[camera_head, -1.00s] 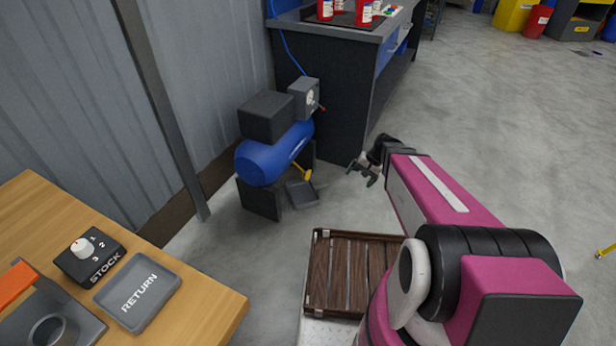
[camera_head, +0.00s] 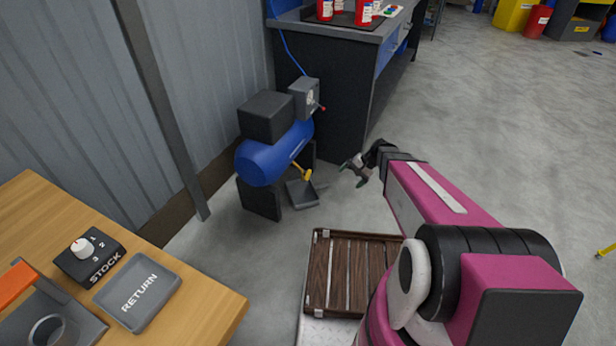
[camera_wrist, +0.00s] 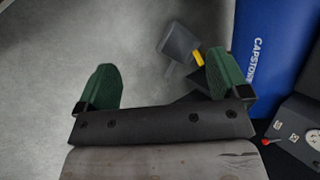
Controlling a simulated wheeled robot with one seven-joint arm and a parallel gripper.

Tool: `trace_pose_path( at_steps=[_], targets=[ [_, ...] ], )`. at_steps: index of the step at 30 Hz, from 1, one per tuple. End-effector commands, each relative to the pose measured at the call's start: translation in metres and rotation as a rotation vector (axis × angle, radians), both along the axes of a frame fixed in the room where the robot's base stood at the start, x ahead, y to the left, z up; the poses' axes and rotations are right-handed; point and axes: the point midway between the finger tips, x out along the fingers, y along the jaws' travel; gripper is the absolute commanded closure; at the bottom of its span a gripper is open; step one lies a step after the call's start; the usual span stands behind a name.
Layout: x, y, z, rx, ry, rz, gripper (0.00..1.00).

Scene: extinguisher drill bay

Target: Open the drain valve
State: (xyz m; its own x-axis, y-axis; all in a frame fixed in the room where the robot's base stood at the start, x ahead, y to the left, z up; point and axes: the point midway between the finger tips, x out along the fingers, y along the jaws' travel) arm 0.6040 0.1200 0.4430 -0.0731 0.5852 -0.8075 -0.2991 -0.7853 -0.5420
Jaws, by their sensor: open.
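The drain valve (camera_head: 304,174) has a yellow lever and sits under the blue compressor tank (camera_head: 270,162). A grey drip tray (camera_head: 302,194) stands on the floor below it. My gripper (camera_head: 352,172) is open and empty, to the right of the valve and apart from it. In the wrist view my gripper's green fingers (camera_wrist: 158,88) are spread wide. The yellow lever (camera_wrist: 198,58) shows just beside the right finger, which partly hides it. The tray (camera_wrist: 178,42) and the blue tank (camera_wrist: 262,45) also show there.
A dark workbench (camera_head: 318,95) stands behind the compressor. A slatted wooden crate (camera_head: 318,270) is in front of me. A wooden table (camera_head: 215,300) with a return tray (camera_head: 140,290) is at the left. Open floor lies to the right.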

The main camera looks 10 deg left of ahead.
Motion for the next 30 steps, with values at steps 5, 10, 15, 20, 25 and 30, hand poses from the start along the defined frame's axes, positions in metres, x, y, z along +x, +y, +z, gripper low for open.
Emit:
trace_pose_path(
  at_steps=[5,10,15,20,25,30],
  targets=[
    [0.047,0.032,-0.045,0.173,0.063,-0.094,0.06],
    [0.105,0.070,-0.108,0.422,0.158,-0.243,0.06],
    [0.159,0.096,-0.174,0.673,0.257,-0.416,0.06],
    [0.197,0.108,-0.229,0.865,0.332,-0.561,0.06],
    [0.213,0.110,-0.256,0.971,0.369,-0.645,0.06],
    [0.217,0.121,-0.256,0.983,0.372,-0.654,0.06]
  ],
)
